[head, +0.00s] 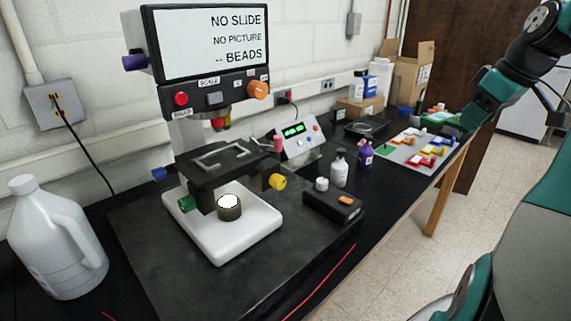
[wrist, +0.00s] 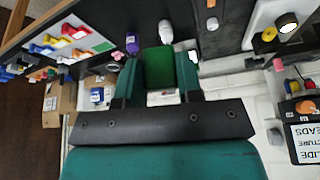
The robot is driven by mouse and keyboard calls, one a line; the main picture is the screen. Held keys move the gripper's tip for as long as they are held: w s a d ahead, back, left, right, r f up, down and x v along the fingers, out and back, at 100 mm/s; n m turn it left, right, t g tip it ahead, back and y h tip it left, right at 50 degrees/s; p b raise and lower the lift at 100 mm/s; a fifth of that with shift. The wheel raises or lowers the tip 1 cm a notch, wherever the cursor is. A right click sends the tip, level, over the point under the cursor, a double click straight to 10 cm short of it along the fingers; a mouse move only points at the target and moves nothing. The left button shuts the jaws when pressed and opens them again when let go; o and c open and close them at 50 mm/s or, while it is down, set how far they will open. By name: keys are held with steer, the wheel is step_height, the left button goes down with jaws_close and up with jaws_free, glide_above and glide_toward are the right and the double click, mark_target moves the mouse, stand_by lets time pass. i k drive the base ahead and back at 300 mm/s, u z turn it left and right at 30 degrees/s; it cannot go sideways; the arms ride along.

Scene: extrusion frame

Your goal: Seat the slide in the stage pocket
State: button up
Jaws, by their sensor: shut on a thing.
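The microscope's black stage (head: 208,173) is in the head view, with a pale rectangular outline around its pocket (head: 222,156). No slide shows in the pocket. My gripper (head: 447,121) is at the upper right in the head view, well away from the stage, over the far end of the bench. The rest of that piece is hidden by the jaws or too small to tell.
The microscope screen (head: 212,42) reads NO SLIDE, NO PICTURE, -- BEADS. A white jug (head: 50,235) stands left. A control box (head: 298,138), white bottle (head: 339,169), purple bottle (head: 365,157) and black box (head: 333,206) stand right of the microscope. A board with coloured pieces (head: 408,158) lies beyond.

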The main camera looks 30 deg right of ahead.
mark_target(230, 162)
steer(key=u, duration=0.85)
steer(key=k, duration=1.1)
steer(key=u, duration=1.35)
steer(key=i, duration=1.05)
steer(key=z, duration=1.05)
steer(key=i, duration=0.7)
steer(key=z, duration=0.75)
